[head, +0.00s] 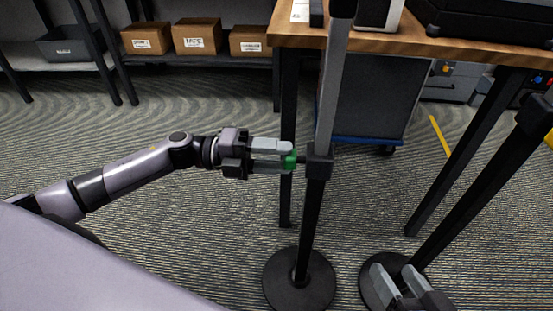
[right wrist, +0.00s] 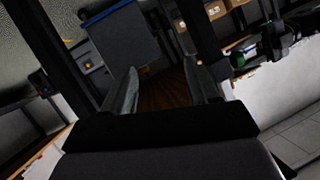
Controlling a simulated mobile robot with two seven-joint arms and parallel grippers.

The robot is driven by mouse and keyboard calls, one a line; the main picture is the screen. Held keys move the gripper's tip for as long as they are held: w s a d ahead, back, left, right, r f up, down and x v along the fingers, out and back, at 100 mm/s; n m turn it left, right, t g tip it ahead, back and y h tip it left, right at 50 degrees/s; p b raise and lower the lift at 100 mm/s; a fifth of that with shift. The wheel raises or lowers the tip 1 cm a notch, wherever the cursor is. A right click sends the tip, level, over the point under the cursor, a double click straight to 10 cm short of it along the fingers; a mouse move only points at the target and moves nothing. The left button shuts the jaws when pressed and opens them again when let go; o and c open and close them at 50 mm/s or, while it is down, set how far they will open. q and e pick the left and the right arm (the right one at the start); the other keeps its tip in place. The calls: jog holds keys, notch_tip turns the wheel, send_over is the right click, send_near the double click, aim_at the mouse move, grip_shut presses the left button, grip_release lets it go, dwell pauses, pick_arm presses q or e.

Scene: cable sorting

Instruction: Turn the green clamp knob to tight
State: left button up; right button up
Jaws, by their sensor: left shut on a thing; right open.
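The green clamp knob (head: 289,160) sits on the left side of a black clamp collar (head: 319,163) on an upright pole (head: 327,110). The pole is grey above the collar and black below it. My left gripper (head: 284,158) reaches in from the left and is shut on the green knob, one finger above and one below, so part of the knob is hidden. The knob's turn position cannot be read. My right gripper (head: 397,281) is open and empty at the bottom right, above a round base. In the right wrist view its fingers (right wrist: 160,90) are spread apart.
The pole stands on a round black base (head: 299,282). A second black stand (head: 480,185) leans across the right. A wooden-topped table (head: 430,45) is behind the pole, with a dark blue-edged cart (head: 365,100) under it. Cardboard boxes (head: 197,37) sit on a shelf behind.

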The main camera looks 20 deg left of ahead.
pick_arm(q)
jog(key=shift+m+b, duration=0.4)
jog(key=shift+m, duration=0.7)
pick_arm(e)
jog(key=shift+w+a+y, duration=0.2)
jog(key=shift+a+y, duration=0.1)
jog(key=shift+a, duration=0.3)
jog(key=shift+d, duration=0.2)
pick_arm(q)
jog(key=o, duration=1.1)
jog(key=shift+c, duration=0.2)
pick_arm(e)
jog(key=shift+s+f, duration=0.1)
